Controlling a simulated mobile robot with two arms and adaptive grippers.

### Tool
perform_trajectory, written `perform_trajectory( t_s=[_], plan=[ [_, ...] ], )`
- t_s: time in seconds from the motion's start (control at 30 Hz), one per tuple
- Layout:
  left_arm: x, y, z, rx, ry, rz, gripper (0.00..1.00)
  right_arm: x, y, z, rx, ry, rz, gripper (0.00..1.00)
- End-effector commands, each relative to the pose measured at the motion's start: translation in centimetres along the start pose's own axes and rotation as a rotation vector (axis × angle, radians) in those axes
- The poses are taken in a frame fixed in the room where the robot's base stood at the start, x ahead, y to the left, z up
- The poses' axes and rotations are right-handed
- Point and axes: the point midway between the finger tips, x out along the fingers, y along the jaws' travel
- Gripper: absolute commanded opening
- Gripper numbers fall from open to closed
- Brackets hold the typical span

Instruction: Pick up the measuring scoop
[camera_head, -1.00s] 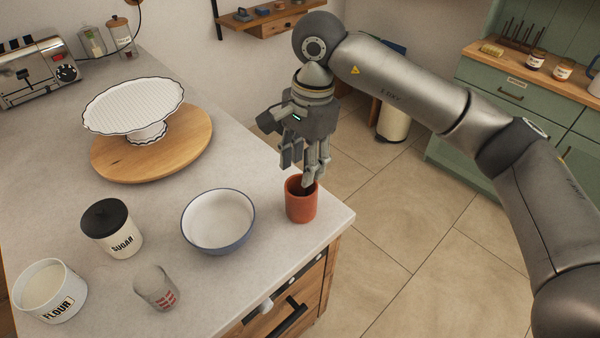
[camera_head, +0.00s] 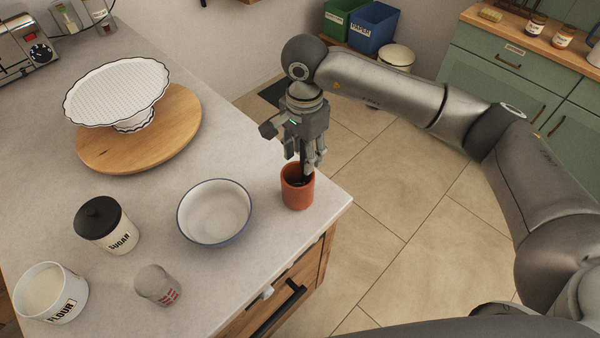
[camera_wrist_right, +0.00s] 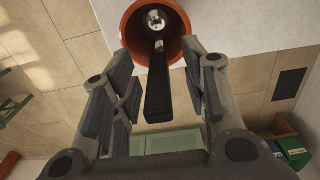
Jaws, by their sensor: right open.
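The measuring scoop (camera_wrist_right: 158,88) stands in a terracotta pot (camera_head: 298,190) near the counter's right edge. In the right wrist view its black handle sticks out toward my gripper, and its shiny metal end lies inside the pot (camera_wrist_right: 133,30). My right gripper (camera_head: 309,166) points down just above the pot. It is open, and in the right wrist view its fingers (camera_wrist_right: 160,90) stand on both sides of the handle, with gaps showing. In the head view the fingers mostly hide the scoop. My left gripper is not in view.
A white bowl with a blue rim (camera_head: 214,212) stands just left of the pot. A sugar jar (camera_head: 108,226), a flour canister (camera_head: 50,292), a small glass (camera_head: 157,286) and a cake stand (camera_head: 118,92) on a round board (camera_head: 150,150) are farther left. Open floor lies right of the counter.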

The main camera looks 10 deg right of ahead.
Motion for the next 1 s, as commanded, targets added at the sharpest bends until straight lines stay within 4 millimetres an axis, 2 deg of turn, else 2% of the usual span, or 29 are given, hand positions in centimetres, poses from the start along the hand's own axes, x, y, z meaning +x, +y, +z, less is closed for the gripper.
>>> perform_trajectory(
  t_s=[0.03,0.17,0.47,0.8,1.0],
  plan=[
    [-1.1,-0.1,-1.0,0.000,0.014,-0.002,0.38,0.2,0.1,0.1,0.000,-0.002,0.004,0.41],
    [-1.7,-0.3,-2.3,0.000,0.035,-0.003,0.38,2.1,0.1,0.1,0.001,-0.002,0.002,0.41],
    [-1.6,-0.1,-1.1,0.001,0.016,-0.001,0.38,2.9,0.0,0.1,0.000,0.000,-0.001,0.41],
    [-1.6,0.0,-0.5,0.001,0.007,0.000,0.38,2.8,0.0,0.1,0.000,0.000,-0.001,0.00],
    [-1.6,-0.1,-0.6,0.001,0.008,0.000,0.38,2.8,0.0,0.1,0.000,0.000,-0.001,0.00]
  ],
)
